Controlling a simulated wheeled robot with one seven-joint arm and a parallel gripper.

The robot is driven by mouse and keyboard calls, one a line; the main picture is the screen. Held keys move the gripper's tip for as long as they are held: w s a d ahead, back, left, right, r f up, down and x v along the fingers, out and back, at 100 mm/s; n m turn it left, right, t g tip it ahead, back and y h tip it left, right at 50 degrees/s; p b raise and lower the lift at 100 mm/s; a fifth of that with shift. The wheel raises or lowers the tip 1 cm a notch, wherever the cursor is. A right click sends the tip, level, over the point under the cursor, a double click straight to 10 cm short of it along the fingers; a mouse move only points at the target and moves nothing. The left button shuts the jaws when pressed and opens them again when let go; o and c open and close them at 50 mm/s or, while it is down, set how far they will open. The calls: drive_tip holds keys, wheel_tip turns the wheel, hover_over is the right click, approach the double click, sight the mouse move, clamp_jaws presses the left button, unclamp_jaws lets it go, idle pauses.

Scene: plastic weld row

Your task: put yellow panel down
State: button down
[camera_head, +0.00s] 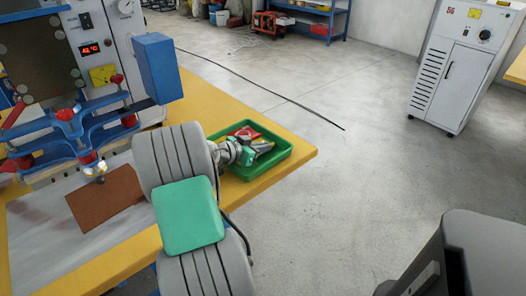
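I see no loose yellow panel for certain. A flat brown panel (105,198) lies tilted on the grey sheet (40,245) covering the worktable, in front of the welding machine. A small yellow plate (103,75) is on the machine's front, and I cannot tell whether it is a label. My grey, ribbed arm with its green cap stands before the table's right part. Metallic grey and green parts show right of the arm, over the tray's left side; they may be my wrist. I cannot make out my gripper's fingers or anything in them; the arm may hide them.
The worktable (285,165) has a yellow edge. A green tray (270,165) with small items sits at its right corner. The machine (135,40) with blue clamps and red knobs stands at left. A white cabinet (455,75) stands far right. The floor between is clear except a dark cable (270,91).

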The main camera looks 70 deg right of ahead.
drive_tip(key=shift+f, duration=0.6)
drive_tip(key=c, duration=1.6)
unclamp_jaws()
drive_tip(key=shift+r, duration=0.1)
drive_tip(key=shift+c, duration=0.2)
drive_tip(key=v, duration=1.1)
drive_tip(key=shift+w+a+r+p, duration=0.1)
drive_tip(key=shift+r+p, duration=0.05)
drive_tip(key=shift+p, duration=0.2)
drive_tip(key=shift+w+a+r, duration=0.1)
drive_tip(key=shift+a+r, duration=0.05)
drive_tip(key=shift+a, duration=0.2)
